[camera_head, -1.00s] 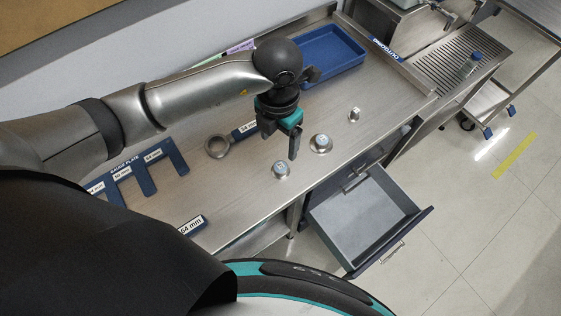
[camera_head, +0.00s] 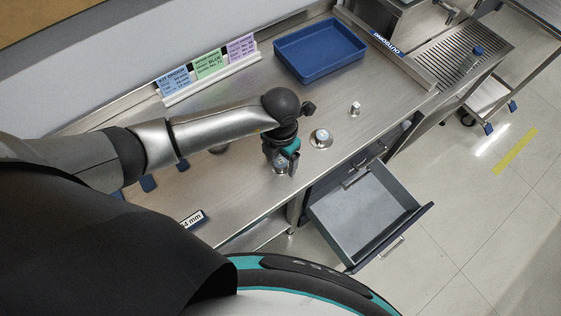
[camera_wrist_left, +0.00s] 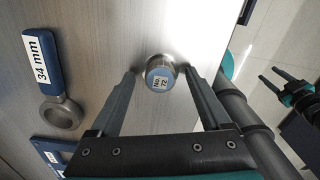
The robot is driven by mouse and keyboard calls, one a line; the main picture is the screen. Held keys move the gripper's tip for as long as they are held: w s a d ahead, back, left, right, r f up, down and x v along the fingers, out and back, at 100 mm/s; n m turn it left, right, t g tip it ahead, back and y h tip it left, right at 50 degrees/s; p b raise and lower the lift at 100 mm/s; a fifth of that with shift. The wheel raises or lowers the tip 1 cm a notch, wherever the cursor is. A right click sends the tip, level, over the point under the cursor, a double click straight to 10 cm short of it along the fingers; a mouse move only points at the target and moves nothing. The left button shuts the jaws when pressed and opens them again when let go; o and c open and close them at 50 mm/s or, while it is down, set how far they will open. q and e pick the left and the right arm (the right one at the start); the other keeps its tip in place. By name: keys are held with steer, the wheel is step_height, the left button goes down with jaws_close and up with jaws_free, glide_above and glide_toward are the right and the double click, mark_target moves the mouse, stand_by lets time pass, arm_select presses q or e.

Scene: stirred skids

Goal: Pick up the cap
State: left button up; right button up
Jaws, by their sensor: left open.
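A round metal cap (camera_wrist_left: 158,77) with a blue face marked "No. 72" stands on the steel bench. It shows partly in the head view (camera_head: 281,164), mostly hidden by my left gripper (camera_head: 286,163). In the left wrist view, the open fingers of my left gripper (camera_wrist_left: 160,73) lie on either side of the cap. I cannot tell whether they touch it. A second, wider metal cap (camera_head: 321,138) and a small metal piece (camera_head: 355,109) stand to the right. My right gripper (camera_wrist_left: 272,76) seems to show small at the wrist view's right edge, its jaws unclear.
A blue tray (camera_head: 321,50) is at the back. An open drawer (camera_head: 366,217) sticks out below the bench's front edge. A ring gauge (camera_wrist_left: 61,115) with a 34 mm handle lies left of the cap. Coloured cards (camera_head: 209,64) stand along the wall.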

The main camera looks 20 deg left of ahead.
arm_select(q)
jaws_close()
stand_by(0.7)
